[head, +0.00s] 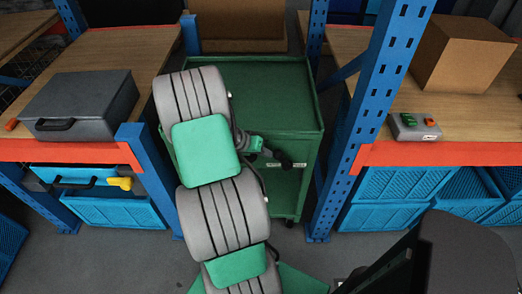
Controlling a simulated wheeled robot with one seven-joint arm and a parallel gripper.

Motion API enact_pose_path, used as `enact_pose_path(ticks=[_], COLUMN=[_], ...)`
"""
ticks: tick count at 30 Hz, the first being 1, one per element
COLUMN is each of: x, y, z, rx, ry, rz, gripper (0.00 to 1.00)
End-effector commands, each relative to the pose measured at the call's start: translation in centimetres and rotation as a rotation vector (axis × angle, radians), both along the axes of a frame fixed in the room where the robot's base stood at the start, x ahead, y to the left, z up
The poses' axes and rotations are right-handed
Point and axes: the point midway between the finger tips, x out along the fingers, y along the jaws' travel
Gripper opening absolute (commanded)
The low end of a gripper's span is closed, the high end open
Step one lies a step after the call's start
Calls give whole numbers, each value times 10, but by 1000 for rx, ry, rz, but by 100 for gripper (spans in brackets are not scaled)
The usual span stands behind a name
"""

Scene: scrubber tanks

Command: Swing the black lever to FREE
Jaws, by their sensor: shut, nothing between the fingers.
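A green cart (262,95) stands between the two benches. Its front edge carries two small pale labels (272,164), too small to read. My gripper (284,160) is a small dark shape at the cart's front edge, between the labels. It reaches there from the right side of my grey and green arm. It is shut, with nothing seen in it. The black lever cannot be told apart from the dark gripper at this size. Whether they touch, and which way the lever points, cannot be seen.
Blue upright posts (370,110) flank the cart. A grey case (80,104) lies on the left bench, with a yellow-handled thing (120,183) below. A control box (415,126) and a cardboard box (462,55) sit on the right bench. Blue crates (380,184) fill the lower shelves.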

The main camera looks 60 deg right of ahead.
Motion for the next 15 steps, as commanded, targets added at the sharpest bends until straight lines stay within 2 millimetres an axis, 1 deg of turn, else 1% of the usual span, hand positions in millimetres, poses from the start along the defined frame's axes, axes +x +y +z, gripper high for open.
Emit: enact_pose_path(ticks=[8, 15], x=[0, -3], y=[0, -2], z=[0, 5], rx=[0, 15], ry=[-1, -31], rz=[0, -2], gripper=[0, 0])
